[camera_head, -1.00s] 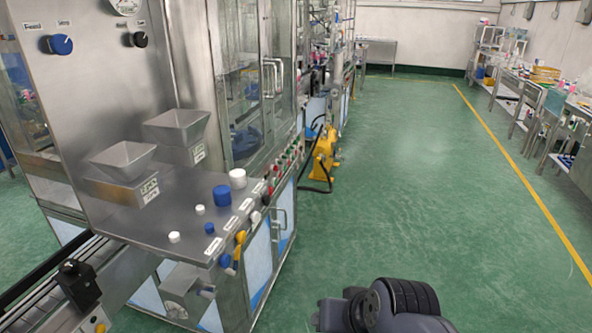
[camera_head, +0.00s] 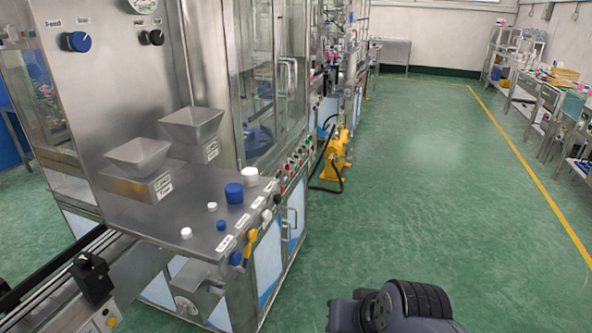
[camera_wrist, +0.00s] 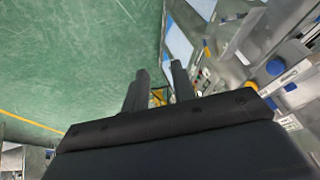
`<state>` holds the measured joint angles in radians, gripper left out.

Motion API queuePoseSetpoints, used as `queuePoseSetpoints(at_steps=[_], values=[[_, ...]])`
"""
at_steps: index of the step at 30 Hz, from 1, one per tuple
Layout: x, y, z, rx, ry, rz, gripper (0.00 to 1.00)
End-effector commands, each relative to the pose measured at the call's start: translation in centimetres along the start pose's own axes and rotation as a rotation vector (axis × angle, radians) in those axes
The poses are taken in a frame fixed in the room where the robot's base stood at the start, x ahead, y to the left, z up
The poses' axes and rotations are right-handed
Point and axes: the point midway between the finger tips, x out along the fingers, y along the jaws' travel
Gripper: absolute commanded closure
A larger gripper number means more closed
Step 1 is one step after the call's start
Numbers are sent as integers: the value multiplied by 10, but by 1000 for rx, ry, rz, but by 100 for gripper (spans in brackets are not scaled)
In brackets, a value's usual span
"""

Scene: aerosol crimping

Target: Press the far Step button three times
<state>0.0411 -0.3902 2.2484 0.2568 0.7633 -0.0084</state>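The machine's steel control top (camera_head: 165,211) is at the left in the head view. A row of small red, green and dark buttons (camera_head: 297,161) runs along its right edge. White labels line the front part of that edge, but I cannot read them or tell which button is the far Step button. My gripper (camera_wrist: 160,88) shows in the wrist view with its two dark fingers apart and nothing between them. It is over the green floor side, apart from the machine. In the head view only part of my arm shows at the bottom; the fingers are not visible there.
Two steel hoppers (camera_head: 139,156), a large blue cap (camera_head: 234,193), a large white cap (camera_head: 251,176) and several small caps stand on the top. A yellow unit (camera_head: 337,158) with a black hose stands beyond the machine. The green floor (camera_head: 410,200) to the right is clear.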

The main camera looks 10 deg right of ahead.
Motion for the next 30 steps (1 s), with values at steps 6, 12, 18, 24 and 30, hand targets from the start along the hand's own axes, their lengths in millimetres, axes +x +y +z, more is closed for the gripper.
queuePoseSetpoints(at_steps=[6,12,18,24,30], values=[[0,0,0,0,0,0,93],[0,0,0,0,0,0,100],[0,0,0,0,0,0,100],[0,0,0,0,0,0,100],[0,0,0,0,0,0,100]])
